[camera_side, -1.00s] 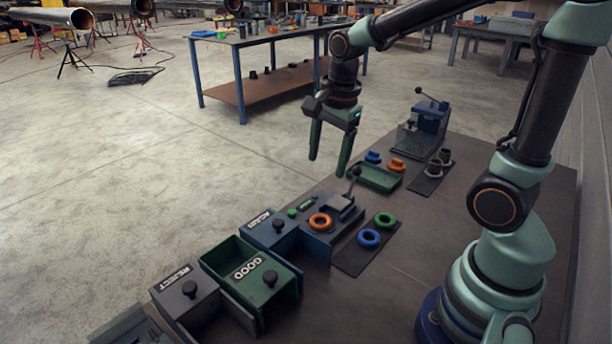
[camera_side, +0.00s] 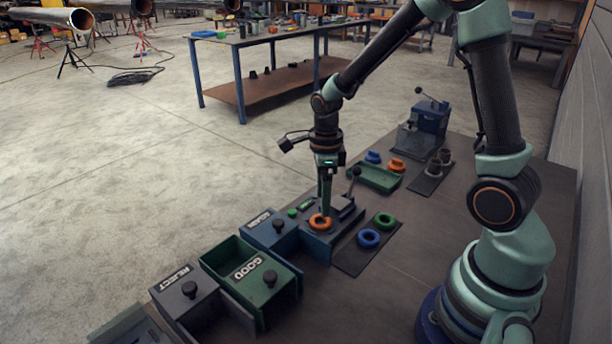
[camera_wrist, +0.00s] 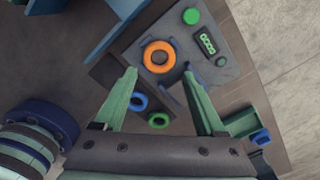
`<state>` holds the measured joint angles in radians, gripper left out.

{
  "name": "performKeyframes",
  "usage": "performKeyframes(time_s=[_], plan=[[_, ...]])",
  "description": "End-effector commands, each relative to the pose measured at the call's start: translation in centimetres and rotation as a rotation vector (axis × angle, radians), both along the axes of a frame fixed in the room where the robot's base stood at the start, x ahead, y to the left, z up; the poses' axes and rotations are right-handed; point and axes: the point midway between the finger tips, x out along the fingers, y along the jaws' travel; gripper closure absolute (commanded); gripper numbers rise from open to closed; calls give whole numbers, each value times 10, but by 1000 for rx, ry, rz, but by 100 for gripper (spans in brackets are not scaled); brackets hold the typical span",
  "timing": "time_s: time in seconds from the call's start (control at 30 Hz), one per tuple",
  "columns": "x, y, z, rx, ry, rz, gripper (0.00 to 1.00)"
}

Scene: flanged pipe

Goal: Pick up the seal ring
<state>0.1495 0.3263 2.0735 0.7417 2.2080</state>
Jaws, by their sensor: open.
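An orange seal ring (camera_side: 320,222) lies flat on the blue-sided test station (camera_side: 318,245). It also shows in the wrist view (camera_wrist: 146,57), just beyond and between my fingertips. My gripper (camera_side: 326,208) points down over this ring, with its green fingers seen nearly edge-on from the side. In the wrist view my gripper (camera_wrist: 160,75) has its fingers wide apart, with nothing between them. Whether the fingertips touch the ring is not clear. A blue ring (camera_side: 359,240) and a green ring (camera_side: 385,212) lie on a dark mat beside the station.
A lever (camera_side: 355,177) stands up behind the station. A green GOOD bin (camera_side: 290,268), an AGAIN box (camera_side: 262,222) and a grey REJECT box (camera_side: 170,292) stand at the front left.

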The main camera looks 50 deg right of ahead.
Motion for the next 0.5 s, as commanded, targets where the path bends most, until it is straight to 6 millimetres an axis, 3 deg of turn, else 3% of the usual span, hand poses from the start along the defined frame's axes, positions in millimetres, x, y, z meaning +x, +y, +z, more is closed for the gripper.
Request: performKeyframes(time_s=[0.5], plan=[[2,5,-53,0,1,1,28]])
